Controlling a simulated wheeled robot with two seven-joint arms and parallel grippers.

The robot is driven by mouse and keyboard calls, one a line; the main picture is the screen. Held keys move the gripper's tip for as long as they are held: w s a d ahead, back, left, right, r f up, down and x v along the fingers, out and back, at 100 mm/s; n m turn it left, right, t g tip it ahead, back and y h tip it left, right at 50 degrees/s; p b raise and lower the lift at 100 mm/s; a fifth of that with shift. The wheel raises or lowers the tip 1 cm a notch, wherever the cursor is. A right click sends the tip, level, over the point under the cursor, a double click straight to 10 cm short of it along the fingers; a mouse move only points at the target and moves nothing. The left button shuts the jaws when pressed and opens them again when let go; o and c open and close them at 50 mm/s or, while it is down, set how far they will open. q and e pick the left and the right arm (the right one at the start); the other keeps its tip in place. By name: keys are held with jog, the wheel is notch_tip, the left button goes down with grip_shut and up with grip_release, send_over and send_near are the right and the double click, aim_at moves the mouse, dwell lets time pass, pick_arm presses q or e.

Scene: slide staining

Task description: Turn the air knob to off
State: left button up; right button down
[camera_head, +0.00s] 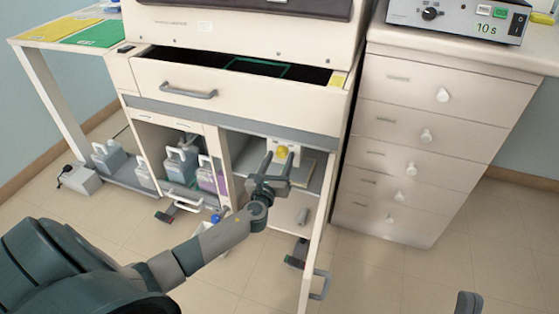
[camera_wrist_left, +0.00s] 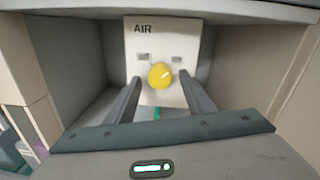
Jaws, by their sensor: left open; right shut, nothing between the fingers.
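The yellow air knob (camera_head: 282,151) is on a white panel inside the open right compartment of the cabinet. In the left wrist view the knob (camera_wrist_left: 160,76) sits below the word AIR on the panel (camera_wrist_left: 160,40). Its pale pointer mark points to the upper right, toward the right one of two small labels that are too small to read. My left gripper (camera_head: 277,163) is open, with its fingers on either side of the knob; I cannot tell whether they touch it. Only the tip of my right gripper (camera_head: 468,303) shows at the bottom right; it is shut and empty.
The open cabinet door (camera_head: 316,240) stands to the right of my left arm. The compartment's walls and top close in around the gripper. An open drawer (camera_head: 235,95) juts out above. Bottles (camera_head: 180,165) stand in the left compartment. A drawer unit (camera_head: 425,140) is at the right.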

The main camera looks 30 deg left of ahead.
pick_arm(q)
jog(key=c, duration=1.1)
